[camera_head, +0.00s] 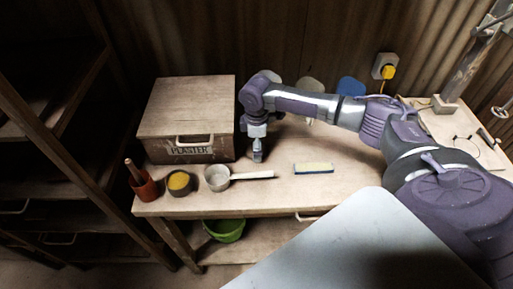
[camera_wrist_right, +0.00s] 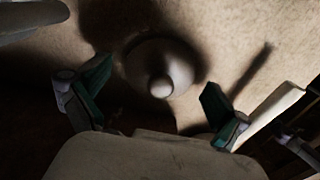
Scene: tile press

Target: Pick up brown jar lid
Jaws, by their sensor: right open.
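A round, dull grey-brown lid with a small round knob (camera_wrist_right: 160,87) lies on the worktop in the right wrist view. I take it for the jar lid; its colour is hard to tell in the dim light. My right gripper (camera_wrist_right: 157,79) is open, with its two green-padded fingers apart on either side of the lid. I cannot tell whether either finger touches it. In the head view my right gripper (camera_head: 257,154) points down at the table beside the plaster box, and the lid is not clearly visible there. My left gripper is not in view.
The wooden plaster box (camera_head: 187,119) stands close left of the gripper. In front are a red pot (camera_head: 146,188), a yellow-filled cup (camera_head: 180,182), a ladle (camera_head: 217,179) and a sponge (camera_head: 313,168). A green bucket (camera_head: 225,230) is below the wooden table (camera_head: 275,196).

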